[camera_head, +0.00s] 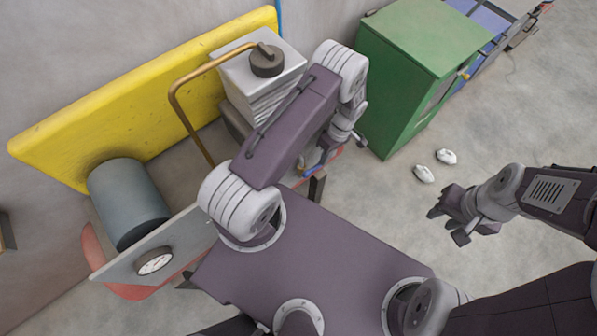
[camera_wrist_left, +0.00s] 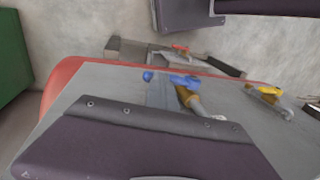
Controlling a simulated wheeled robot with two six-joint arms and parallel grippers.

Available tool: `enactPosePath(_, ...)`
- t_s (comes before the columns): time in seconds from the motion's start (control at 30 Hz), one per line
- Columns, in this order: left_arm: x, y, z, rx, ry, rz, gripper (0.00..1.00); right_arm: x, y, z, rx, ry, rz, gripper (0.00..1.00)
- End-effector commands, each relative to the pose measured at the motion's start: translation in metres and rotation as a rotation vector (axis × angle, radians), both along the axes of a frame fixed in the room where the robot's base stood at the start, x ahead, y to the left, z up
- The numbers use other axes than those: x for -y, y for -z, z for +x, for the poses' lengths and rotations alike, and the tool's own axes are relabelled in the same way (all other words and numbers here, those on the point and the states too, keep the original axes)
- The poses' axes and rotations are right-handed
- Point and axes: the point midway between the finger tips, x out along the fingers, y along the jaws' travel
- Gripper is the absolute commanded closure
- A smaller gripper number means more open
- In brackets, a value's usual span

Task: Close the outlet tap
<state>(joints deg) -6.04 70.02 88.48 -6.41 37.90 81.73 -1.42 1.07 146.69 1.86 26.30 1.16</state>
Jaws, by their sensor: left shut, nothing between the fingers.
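Several taps show in the left wrist view: a blue-handled tap (camera_wrist_left: 172,79) on a brass body, a yellow-handled tap (camera_wrist_left: 268,91) to its right, and a small red handle (camera_wrist_left: 180,47) beyond. No label tells which is the outlet tap. In the head view a bit of blue handle (camera_head: 312,171) shows just below my left wrist, at the table's edge. My left gripper (camera_head: 328,150) is shut and empty close to it, mostly hidden by its own arm; whether it touches the handle I cannot tell. My right gripper (camera_head: 446,224) is open and empty above the floor.
A yellow panel (camera_head: 60,135) backs a grey cylinder (camera_head: 125,195), a gauge (camera_head: 155,262) and a grey box (camera_head: 235,75) with a dark knob. A copper pipe (camera_head: 185,120) bends beside the box. A green cabinet (camera_head: 390,90) stands right of my left arm. Two white lumps (camera_head: 425,173) lie on open floor.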

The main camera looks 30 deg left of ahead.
Motion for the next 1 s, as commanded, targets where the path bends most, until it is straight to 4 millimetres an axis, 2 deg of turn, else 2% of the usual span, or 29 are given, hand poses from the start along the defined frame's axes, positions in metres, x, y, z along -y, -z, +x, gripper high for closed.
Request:
enactPosePath(0.47, 0.001, 0.006, 0.003, 0.011, 0.000, -0.003, 1.00, 0.000, 0.003, 0.000, 0.000, 0.000, 0.000, 0.66)
enactPosePath(0.8, -0.004, 0.012, -0.013, 0.003, 0.001, -0.003, 1.00, 0.000, 0.000, 0.000, 0.000, 0.000, 0.000, 0.66)
enactPosePath(1.0, -0.005, 0.011, -0.015, 0.001, 0.001, -0.002, 1.00, 0.000, -0.001, 0.000, 0.000, 0.000, 0.000, 0.66)
